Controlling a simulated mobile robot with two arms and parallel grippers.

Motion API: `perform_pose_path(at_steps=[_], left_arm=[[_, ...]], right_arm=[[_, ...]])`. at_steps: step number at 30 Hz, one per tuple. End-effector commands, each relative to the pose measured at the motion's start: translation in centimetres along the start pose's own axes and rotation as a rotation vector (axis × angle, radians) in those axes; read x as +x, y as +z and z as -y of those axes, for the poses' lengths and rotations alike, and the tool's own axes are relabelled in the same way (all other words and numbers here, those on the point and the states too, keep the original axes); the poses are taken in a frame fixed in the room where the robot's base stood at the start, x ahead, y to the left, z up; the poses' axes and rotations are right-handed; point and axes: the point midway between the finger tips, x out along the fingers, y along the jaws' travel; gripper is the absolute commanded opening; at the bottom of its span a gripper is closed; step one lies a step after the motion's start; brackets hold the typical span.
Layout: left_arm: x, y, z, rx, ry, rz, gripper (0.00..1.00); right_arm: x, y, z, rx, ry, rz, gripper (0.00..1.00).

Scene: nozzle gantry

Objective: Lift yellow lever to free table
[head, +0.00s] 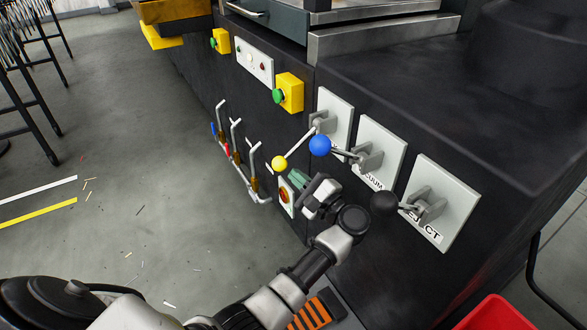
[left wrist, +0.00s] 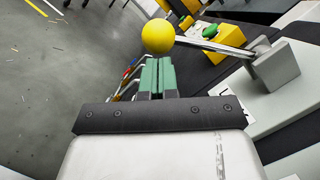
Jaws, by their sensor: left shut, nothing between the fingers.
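The yellow lever has a yellow ball knob (head: 279,163) on a metal rod that slopes down and left from its pivot on a light plate (head: 337,112). In the left wrist view the yellow knob (left wrist: 158,37) sits just beyond the fingertips. My left gripper (head: 296,179) is shut and empty, just below and right of the yellow knob in the head view. Its green fingers (left wrist: 158,75) are together in the left wrist view. Whether they touch the knob, I cannot tell. My right gripper is not in view.
A blue-knobbed lever (head: 320,145) and a black-knobbed lever (head: 384,204) stand to the right on their own plates. A red rotary switch (head: 285,195) is close by the gripper. Valve handles (head: 254,160) lie to the left. A red bin (head: 487,314) is at lower right.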

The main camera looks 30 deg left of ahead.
Motion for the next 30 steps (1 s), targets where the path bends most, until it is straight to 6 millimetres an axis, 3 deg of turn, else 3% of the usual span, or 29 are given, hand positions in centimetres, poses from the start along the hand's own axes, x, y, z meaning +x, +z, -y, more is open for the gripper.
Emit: perform_pose_path(at_steps=[6,13,25,30], left_arm=[[0.2,0.2,0.1,0.001,-0.001,0.0,0.0],[0.2,0.2,0.0,0.0,-0.001,-0.001,0.0],[0.6,0.3,-0.2,0.009,-0.003,-0.001,0.0],[2.0,0.9,-0.8,0.044,-0.012,0.002,0.0]], right_arm=[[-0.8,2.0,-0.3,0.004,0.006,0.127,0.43],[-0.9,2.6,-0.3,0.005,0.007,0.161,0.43],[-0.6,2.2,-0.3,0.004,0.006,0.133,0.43],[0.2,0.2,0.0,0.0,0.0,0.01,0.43]])
